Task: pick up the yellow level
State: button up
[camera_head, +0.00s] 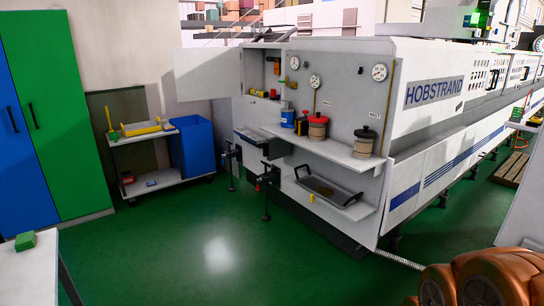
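A yellow upright piece (109,119) stands at the left end of the cart top. My gripper is not in view; brown rounded shapes fill the bottom right corner, and I cannot tell what they are.
A blue bin (193,146) stands at the cart's right side. Green and blue cabinets (62,110) are on the left. A white table (28,272) with a green block (25,241) is at front left. The large machine (420,130) fills the right. Green floor (190,240) between is clear.

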aim_at(257, 93)
jog(key=u, duration=0.35)
jog(key=i, duration=4.15)
jog(key=u, duration=0.6)
jog(key=i, duration=2.5)
jog(key=z, duration=0.2)
